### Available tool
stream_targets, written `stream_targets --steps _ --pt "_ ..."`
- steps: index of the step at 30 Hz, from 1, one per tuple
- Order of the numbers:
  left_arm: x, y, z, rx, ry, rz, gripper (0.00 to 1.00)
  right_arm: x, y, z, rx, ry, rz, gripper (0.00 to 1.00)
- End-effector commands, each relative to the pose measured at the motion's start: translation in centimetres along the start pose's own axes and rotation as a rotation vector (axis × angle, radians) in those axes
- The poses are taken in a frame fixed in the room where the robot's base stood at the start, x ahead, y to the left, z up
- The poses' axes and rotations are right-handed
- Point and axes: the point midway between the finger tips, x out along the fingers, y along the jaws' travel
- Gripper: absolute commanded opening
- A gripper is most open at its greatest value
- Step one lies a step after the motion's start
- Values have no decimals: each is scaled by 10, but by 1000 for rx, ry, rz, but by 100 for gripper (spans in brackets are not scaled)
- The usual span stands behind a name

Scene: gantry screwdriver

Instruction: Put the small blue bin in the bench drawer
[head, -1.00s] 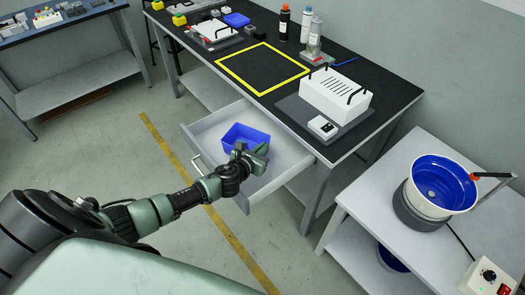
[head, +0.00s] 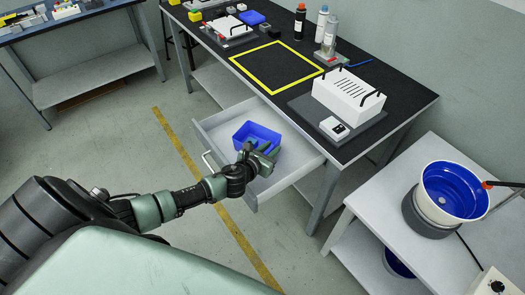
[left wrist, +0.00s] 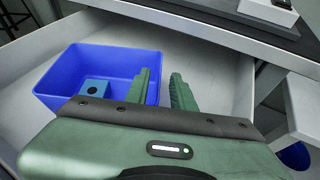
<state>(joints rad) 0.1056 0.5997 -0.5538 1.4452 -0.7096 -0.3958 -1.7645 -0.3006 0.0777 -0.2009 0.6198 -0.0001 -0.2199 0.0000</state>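The small blue bin (head: 243,133) sits upright inside the open bench drawer (head: 215,133), on its floor. In the left wrist view, the bin (left wrist: 60,75) holds a small blue block with a dark hole (left wrist: 93,87). My left gripper (head: 264,152) is at the bin's near right side, low over the drawer. In the left wrist view its fingers (left wrist: 162,90) are apart, with a gap showing beside the bin's right wall. The left finger overlaps that wall; whether it touches is unclear. My right gripper is out of view.
The bench top (head: 262,45) above the drawer carries a yellow-outlined square (head: 277,67), a white slotted box (head: 348,95), bottles and a flat blue tray (head: 251,17). A side table (head: 375,195) with a blue bowl (head: 455,192) stands right. Drawer floor right of the bin is clear.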

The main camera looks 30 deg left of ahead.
Motion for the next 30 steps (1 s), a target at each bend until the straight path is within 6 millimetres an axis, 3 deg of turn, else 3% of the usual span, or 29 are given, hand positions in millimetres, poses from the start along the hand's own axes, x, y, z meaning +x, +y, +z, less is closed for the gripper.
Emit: stream_targets --steps 6,13,19,30 --pt "-50 0 0 2 2 -2 24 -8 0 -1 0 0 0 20" --pt "-90 0 0 1 2 -1 24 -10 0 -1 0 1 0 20" --pt "-102 0 1 0 0 0 24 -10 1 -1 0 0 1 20" --pt "-102 0 1 0 0 0 24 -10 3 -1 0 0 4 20"
